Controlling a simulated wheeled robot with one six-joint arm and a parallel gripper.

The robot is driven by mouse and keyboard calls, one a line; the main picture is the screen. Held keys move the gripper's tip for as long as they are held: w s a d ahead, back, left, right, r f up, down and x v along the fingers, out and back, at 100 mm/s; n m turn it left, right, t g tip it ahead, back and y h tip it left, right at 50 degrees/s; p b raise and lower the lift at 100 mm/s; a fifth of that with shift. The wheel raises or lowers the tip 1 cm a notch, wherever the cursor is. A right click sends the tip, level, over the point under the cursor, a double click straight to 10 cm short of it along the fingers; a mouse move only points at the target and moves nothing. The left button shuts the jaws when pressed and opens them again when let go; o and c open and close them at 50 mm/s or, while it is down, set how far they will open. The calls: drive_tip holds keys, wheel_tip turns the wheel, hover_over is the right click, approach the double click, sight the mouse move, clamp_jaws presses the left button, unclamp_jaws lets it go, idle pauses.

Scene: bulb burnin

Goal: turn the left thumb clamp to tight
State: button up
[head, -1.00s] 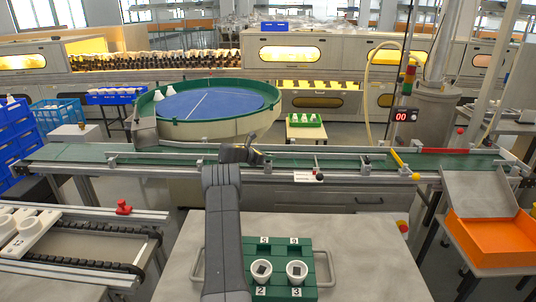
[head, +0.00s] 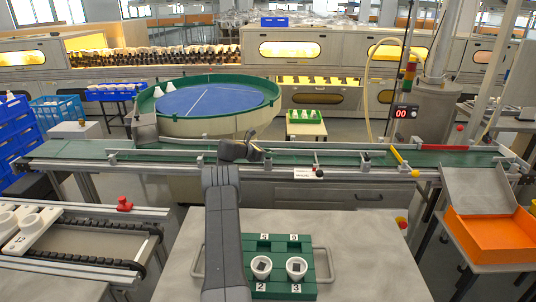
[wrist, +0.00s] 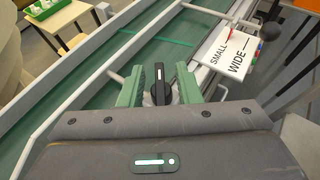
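The left thumb clamp (wrist: 160,88) is a black knob with a white stripe, standing at the conveyor's near rail in the wrist view. My gripper (wrist: 161,87) has its two green fingers on either side of the knob, with narrow gaps showing between fingers and knob. In the head view my gripper (head: 262,155) is over the near rail of the green conveyor (head: 340,160), and it hides most of the clamp there. The stripe points nearly straight up in the wrist view.
A white card (wrist: 228,47) reading SMALL and WIDE is right of the knob, with a small red pointer. Rail rods (wrist: 115,76) lie close by. A green fixture with two white cups (head: 297,267) is on the near table. A yellow bar (head: 398,156) crosses the belt further right.

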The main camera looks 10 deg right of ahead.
drive_tip(key=shift+a, duration=0.1)
drive_tip(key=v, duration=1.3)
drive_tip(key=shift+s+a+r+b, duration=0.15)
drive_tip(key=shift+a+b, duration=0.1)
drive_tip(key=shift+b, duration=0.1)
